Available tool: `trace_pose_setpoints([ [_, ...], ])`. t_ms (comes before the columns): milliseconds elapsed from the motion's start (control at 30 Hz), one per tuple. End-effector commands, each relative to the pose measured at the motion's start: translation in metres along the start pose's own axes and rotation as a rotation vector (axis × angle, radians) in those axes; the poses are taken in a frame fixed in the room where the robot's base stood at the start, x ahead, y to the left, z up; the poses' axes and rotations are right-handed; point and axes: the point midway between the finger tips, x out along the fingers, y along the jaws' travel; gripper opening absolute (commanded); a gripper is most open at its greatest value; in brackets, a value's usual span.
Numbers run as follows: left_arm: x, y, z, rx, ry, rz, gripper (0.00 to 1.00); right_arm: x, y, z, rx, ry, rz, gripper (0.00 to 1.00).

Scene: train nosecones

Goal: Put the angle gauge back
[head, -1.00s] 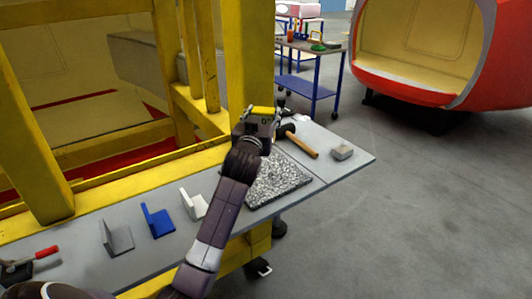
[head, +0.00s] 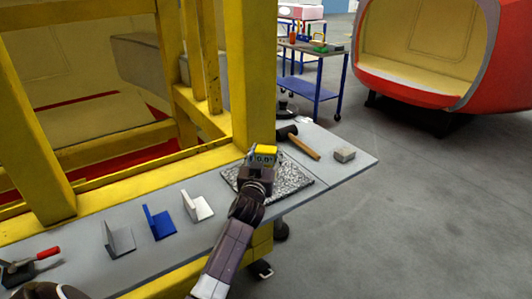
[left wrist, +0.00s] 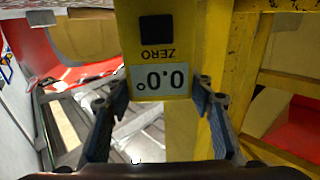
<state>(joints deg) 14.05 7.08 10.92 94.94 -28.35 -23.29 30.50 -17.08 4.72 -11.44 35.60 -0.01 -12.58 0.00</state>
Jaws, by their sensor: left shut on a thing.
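The angle gauge (head: 266,150) is a small yellow block with a display reading 0.0°. My left gripper (head: 260,163) is shut on it and holds it upright at the speckled granite plate (head: 294,178); I cannot tell whether the gauge touches the plate. In the left wrist view the gauge (left wrist: 157,50) shows large and upside down, with its ZERO button and display facing the camera. The fingers of my left gripper (left wrist: 160,112) flank its lower end. My right gripper is not in view.
On the grey bench (head: 70,252) stand a white bracket (head: 197,206), a blue bracket (head: 158,223), a grey bracket (head: 119,239) and a red-handled clamp (head: 35,260). A hammer (head: 303,145) and small grey block (head: 344,155) lie right. A yellow frame post (head: 235,75) rises behind.

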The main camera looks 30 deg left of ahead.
Motion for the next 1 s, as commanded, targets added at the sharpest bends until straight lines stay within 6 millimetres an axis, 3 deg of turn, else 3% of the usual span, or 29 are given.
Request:
trace_pose_setpoints([
  [167, 0.0, 0.0, 0.003, -0.001, 0.003, 0.001, 0.17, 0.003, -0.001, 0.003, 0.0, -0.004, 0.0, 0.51],
  [200, 0.0, 0.0, 0.003, 0.0, 0.001, 0.0, 0.51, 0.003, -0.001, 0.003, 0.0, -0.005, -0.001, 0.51],
  [333, 0.0, 0.0, 0.003, 0.0, 0.0, 0.0, 0.65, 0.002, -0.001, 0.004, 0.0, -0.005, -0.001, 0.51],
  [733, -0.001, 0.0, -0.001, 0.0, 0.0, 0.0, 0.66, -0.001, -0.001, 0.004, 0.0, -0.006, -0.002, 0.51],
  [1000, -0.041, 0.0, 0.002, -0.001, -0.001, 0.001, 0.66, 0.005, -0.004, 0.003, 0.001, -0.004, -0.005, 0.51],
])
